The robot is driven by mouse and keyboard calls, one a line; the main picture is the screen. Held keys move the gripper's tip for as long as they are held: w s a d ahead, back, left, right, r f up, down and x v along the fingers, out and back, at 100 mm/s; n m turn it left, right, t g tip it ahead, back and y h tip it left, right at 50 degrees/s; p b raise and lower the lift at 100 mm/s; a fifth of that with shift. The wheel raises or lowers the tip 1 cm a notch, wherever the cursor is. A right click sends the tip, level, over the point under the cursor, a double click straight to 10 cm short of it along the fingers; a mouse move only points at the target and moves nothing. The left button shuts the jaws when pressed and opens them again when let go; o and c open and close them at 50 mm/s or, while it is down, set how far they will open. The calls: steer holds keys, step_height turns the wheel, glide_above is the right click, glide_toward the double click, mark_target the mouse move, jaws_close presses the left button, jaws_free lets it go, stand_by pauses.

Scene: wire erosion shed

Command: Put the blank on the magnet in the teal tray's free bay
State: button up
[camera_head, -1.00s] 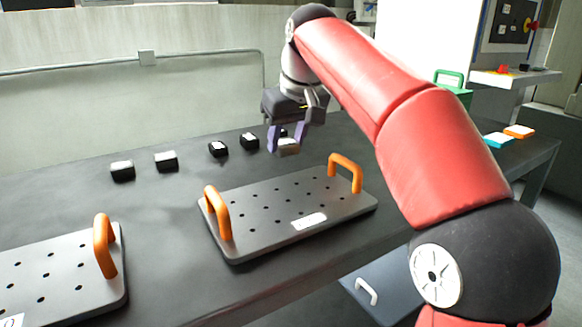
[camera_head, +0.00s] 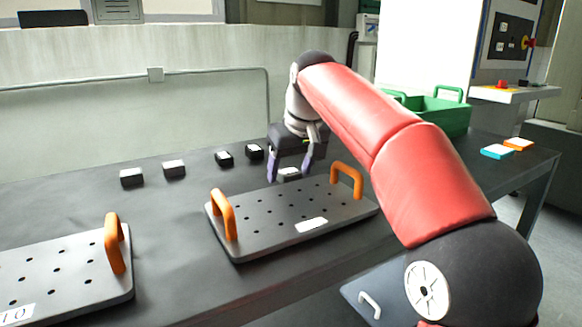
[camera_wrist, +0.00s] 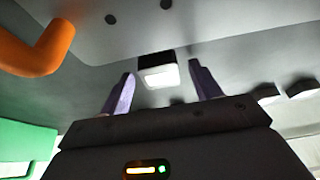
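My gripper (camera_head: 290,175) reaches down near the far edge of the middle grey plate. Its purple fingers look apart. A small black block with a white face (camera_head: 289,173) lies between and just past the fingertips; it also shows in the wrist view (camera_wrist: 159,72), with gaps on both sides. I cannot tell whether it rests on something, nor whether it is the blank or the magnet. A small flat teal piece (camera_head: 497,152) lies at the table's right end; no bays can be made out on it.
The middle plate (camera_head: 265,230) has holes and two orange handles. Another such plate (camera_head: 65,265) is at the left. Several black blocks with white tops (camera_head: 174,169) stand in a row behind. A green bin (camera_head: 440,112) and a flat orange piece (camera_head: 519,144) are at the right.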

steer(key=p+v, duration=0.1)
steer(key=v, duration=1)
steer(key=shift+w+a+p, duration=0.15)
steer(key=shift+w+p, duration=0.05)
steer(key=shift+p, duration=0.15)
steer(key=shift+o, duration=0.5)
steer(key=shift+s+r, duration=0.3)
steer(key=shift+r, duration=0.2)
steer(key=f+t+b, duration=0.1)
steer(key=f+t+y+b, duration=0.1)
steer(key=f, duration=0.1)
steer(key=d+f+t+y+b, duration=0.1)
steer(key=f, duration=0.1)
steer(key=shift+s+f, duration=0.25)
steer(key=shift+s, duration=0.1)
steer(key=shift+w+d+f+t, duration=0.1)
steer(key=shift+d+f+t, duration=0.05)
steer(key=shift+f+t, duration=0.2)
steer(key=x, duration=0.7)
steer(key=shift+a+f, duration=0.1)
steer(key=shift+a, duration=0.35)
steer(key=c, duration=1.4)
